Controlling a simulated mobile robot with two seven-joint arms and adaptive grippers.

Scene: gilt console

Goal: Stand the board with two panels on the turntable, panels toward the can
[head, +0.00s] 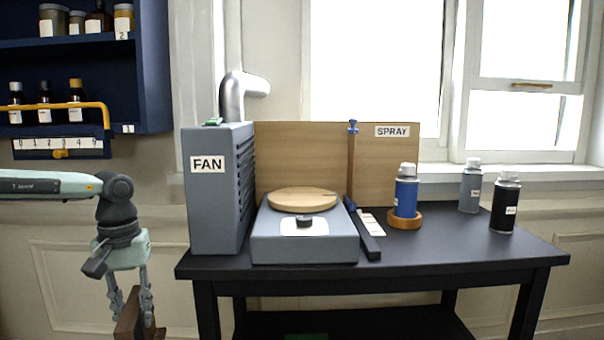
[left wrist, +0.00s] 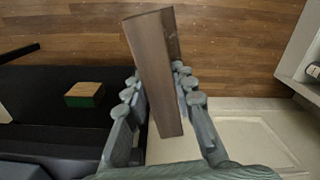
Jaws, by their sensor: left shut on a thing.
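My left gripper (head: 133,310) hangs at the lower left, in front of and below the table's left end. It is shut on a brown wooden board (head: 127,319), whose lower part is cut off by the picture's edge. In the left wrist view the board (left wrist: 153,75) sits tilted between the fingers; I cannot make out its two panels. The turntable (head: 302,199) is a round wooden disc, bare, on a grey box with a dark knob. The blue can (head: 405,194) stands upright on a round wooden base (head: 404,221), right of the turntable. My right gripper is not in view.
A tall grey FAN box (head: 215,190) stands left of the turntable. A wooden SPRAY backboard (head: 390,163) is behind. A dark bar (head: 368,238) lies right of the grey box. Grey (head: 470,187) and black (head: 505,205) cans stand right. A green-sided block (left wrist: 84,94) shows in the wrist view.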

